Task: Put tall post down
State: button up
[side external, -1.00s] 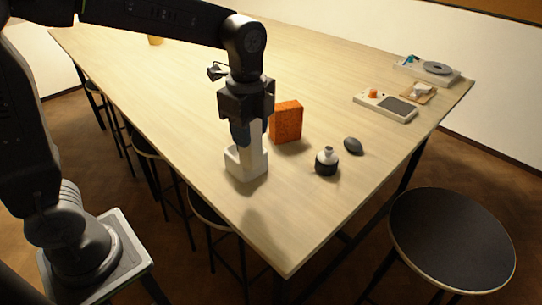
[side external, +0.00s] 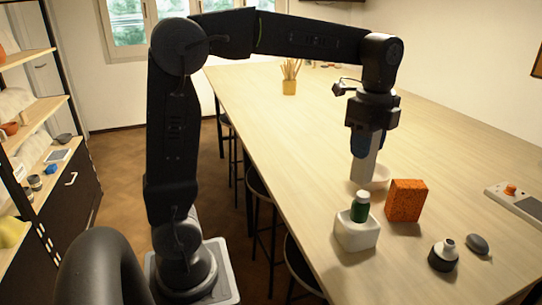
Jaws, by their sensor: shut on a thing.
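The tall post (side external: 363,170) is a pale, narrow upright piece hanging from my gripper (side external: 364,152). My gripper points down with its blue-tipped fingers shut on the post's upper part. The post's lower end overlaps a shallow pale dish (side external: 380,180) on the table (side external: 300,130). I cannot tell whether the post touches the dish or table, or stands in front of it.
A white block-like holder (side external: 356,238) with a green bottle (side external: 360,207) stands nearer the camera. An orange sponge-like block (side external: 405,200) is just right of the post. A dark-bodied bottle (side external: 443,256) and grey oval (side external: 478,244) lie front right. The table's far left is clear before a yellow pot (side external: 289,86).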

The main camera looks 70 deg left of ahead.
jog(key=w+a+n, duration=0.2)
jog(key=a+n, duration=0.2)
jog(key=a, duration=0.8)
jog(key=w+a+n, duration=0.3)
jog(key=a, duration=0.8)
jog(key=s+a+n, duration=0.4)
jog(key=s+a, duration=0.1)
jog(key=a, duration=0.7)
jog(key=s+a+n, duration=0.3)
jog(key=s+a, duration=0.2)
jog(key=a, duration=0.6)
jog(key=shift+w+d+f, duration=0.1)
jog(key=shift+w+f, duration=0.05)
jog(key=shift+f, duration=8.15)
jog(key=shift+f, duration=0.15)
jog(key=o, duration=1)
jog(key=shift+o, duration=0.2)
